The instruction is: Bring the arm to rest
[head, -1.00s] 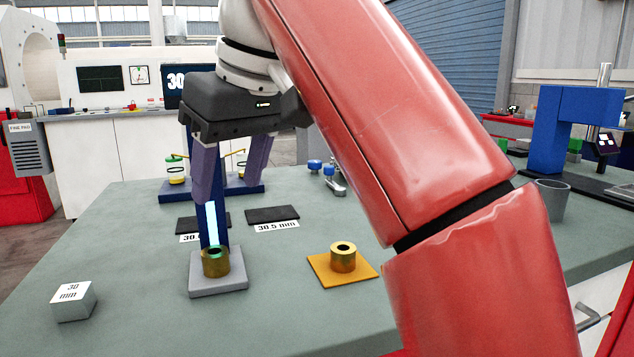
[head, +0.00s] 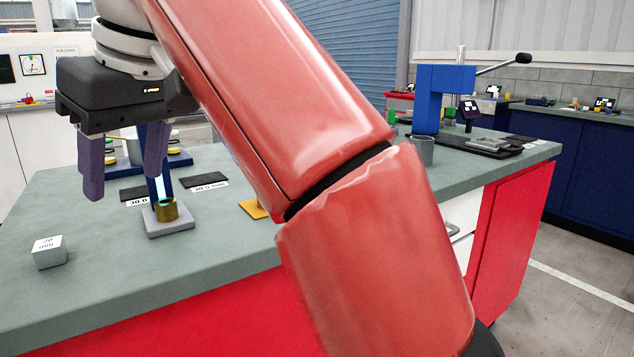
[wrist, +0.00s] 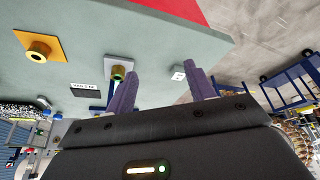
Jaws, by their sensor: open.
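My gripper (head: 124,170) hangs at the upper left of the head view, its two purple fingers apart with nothing between them. It also shows open in the wrist view (wrist: 163,90). My red arm crosses the middle of the head view and hides part of the table. A brass bushing (head: 166,210) stands on a grey base (head: 170,226), below and right of the fingers and apart from them. In the wrist view a second brass bushing (wrist: 38,52) sits on an orange pad (wrist: 40,44); in the head view my arm hides this bushing.
The green-grey table (head: 100,285) has a bare front area. A white block (head: 49,252) stands at its left. Dark pads (head: 203,179) with labels lie behind the grey base. A blue press (head: 440,98) and a grey cup (head: 423,150) stand at the far right.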

